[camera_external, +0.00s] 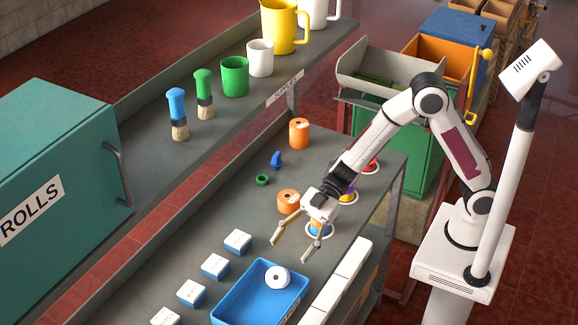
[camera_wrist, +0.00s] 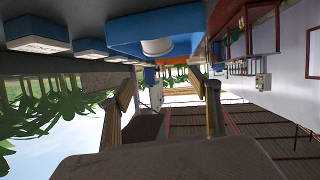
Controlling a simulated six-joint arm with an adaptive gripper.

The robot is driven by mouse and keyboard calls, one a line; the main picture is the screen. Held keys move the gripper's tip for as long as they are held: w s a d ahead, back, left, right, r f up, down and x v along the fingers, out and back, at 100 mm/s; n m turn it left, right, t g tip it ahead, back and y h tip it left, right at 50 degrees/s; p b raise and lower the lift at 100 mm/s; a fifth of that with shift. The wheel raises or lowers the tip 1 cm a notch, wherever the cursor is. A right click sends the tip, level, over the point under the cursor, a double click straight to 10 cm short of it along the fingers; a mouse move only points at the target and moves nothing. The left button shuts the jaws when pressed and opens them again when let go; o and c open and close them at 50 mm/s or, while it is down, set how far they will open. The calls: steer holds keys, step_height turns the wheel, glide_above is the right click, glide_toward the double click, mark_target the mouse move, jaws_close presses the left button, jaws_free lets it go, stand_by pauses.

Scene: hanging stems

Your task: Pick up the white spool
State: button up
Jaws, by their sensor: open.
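The white spool (camera_external: 277,277) lies in the blue tray (camera_external: 236,300) near the bench's front, with its dark centre hole showing. In the wrist view the white spool (camera_wrist: 157,47) shows at the top, partly cut off by the blue tray (camera_wrist: 125,36). My gripper (camera_external: 294,252) is open and empty. It hangs above the bench beyond the tray's far edge, apart from the spool. Its two fingers are spread wide in the wrist view (camera_wrist: 165,95).
Several blue-and-white boxes (camera_external: 215,267) stand left of the tray. Orange spools (camera_external: 299,133) and small coloured parts lie farther back. A shelf with mugs and brushes (camera_external: 177,113) runs behind. White blocks (camera_external: 341,281) line the right edge.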

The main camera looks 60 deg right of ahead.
mark_target(274, 280)
step_height(274, 280, down, 4)
steer(key=shift+r, duration=0.1)
steer(key=shift+a+f, duration=0.25)
steer(key=shift+f, duration=0.05)
steer(key=shift+x, duration=0.95)
steer(key=shift+a, duration=0.1)
steer(key=shift+x, duration=2.45)
steer(key=c, duration=1.3)
steer(key=shift+c, duration=0.2)
